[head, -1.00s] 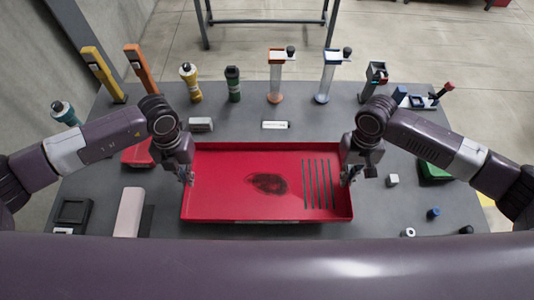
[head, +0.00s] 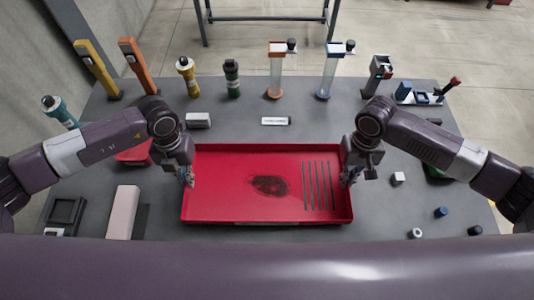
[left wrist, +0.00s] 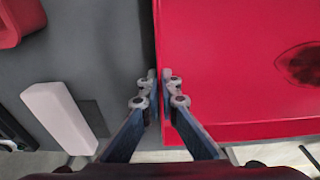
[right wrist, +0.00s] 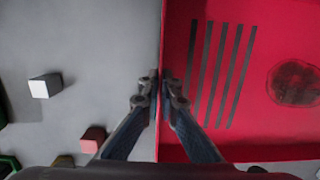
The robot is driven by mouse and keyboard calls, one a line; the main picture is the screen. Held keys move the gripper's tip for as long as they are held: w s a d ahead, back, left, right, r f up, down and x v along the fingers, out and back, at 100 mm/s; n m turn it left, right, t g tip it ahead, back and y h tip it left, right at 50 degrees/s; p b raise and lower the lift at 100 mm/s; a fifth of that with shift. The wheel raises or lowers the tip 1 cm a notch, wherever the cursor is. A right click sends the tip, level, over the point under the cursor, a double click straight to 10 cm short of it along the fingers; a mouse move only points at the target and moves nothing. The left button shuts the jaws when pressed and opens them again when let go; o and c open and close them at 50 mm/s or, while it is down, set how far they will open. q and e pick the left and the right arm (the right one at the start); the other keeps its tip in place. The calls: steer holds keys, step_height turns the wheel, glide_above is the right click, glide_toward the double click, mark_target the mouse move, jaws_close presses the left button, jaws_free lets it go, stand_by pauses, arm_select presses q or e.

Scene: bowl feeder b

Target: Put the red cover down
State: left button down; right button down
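The red cover (head: 222,168), a wide shallow tray shape with dark slots and a dark smudge, spans the middle of the head view and looks level. My left gripper (head: 188,180) is shut on its left wall; the left wrist view shows the fingertips (left wrist: 160,78) on either side of the cover's edge (left wrist: 225,60). My right gripper (head: 347,180) is shut on its right wall, with fingertips (right wrist: 160,78) pinching the edge of the cover (right wrist: 270,35). The grey table (head: 235,240) lies below. I cannot tell how large any gap under the cover is.
A pink block (head: 121,212) and a black frame (head: 67,212) lie left of the cover, and a red bin (head: 134,153) is behind my left arm. A white cube (head: 398,179) and small round parts (head: 441,212) lie right. Bottles and stands (head: 232,80) line the back.

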arm_select(q)
steer(key=shift+f+b, duration=0.6)
steer(key=shift+f, duration=0.1)
arm_select(e)
steer(key=shift+f, duration=0.7)
arm_select(q)
steer(key=c, duration=2.2)
jaws_free()
arm_select(e)
steer(key=c, duration=2.2)
jaws_free()
arm_select(q)
steer(key=shift+o, duration=0.2)
steer(key=shift+r, duration=0.1)
arm_select(e)
steer(key=shift+o, duration=0.2)
steer(key=shift+r, duration=0.1)
